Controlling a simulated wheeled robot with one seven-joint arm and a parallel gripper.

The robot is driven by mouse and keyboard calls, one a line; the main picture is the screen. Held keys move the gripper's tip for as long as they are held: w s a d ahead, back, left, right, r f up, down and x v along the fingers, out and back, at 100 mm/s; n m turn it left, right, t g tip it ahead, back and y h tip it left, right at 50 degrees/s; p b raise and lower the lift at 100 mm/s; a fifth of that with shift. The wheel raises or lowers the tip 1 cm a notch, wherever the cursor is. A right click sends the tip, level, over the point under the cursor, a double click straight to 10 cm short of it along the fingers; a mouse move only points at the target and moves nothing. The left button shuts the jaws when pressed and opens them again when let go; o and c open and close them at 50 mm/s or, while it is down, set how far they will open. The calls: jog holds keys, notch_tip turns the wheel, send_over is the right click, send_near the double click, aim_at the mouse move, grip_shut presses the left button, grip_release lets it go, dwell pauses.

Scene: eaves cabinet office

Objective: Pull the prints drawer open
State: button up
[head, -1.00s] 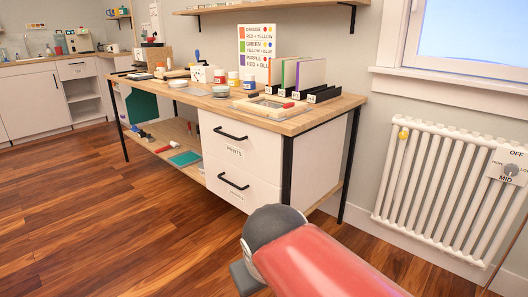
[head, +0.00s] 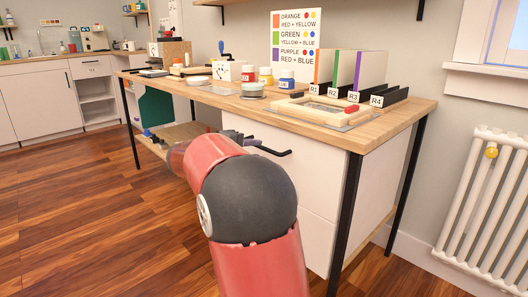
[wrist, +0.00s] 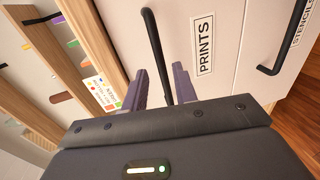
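The prints drawer (wrist: 226,30) is the white upper drawer front, with a black-framed PRINTS label (wrist: 203,43) in the wrist view. It looks closed in the head view. Its black bar handle (wrist: 152,36) runs between the two purple fingers of my gripper (wrist: 159,69). The fingers stand apart on either side of the bar, with gaps visible, so my gripper is open around the handle. In the head view, the prints drawer (head: 315,163) and handle (head: 274,152) are partly covered by my red arm, and my gripper is mostly hidden.
A lower drawer with a second black handle (wrist: 287,38) lies beside it in the wrist view. The wooden desktop (head: 395,122) carries a frame (head: 325,108), jars and file holders. A black desk leg (head: 347,220) stands at the right front. A radiator (head: 487,200) is farther right.

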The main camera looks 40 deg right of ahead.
jog(key=x, duration=0.5)
jog(key=shift+f, duration=0.1)
grip_shut()
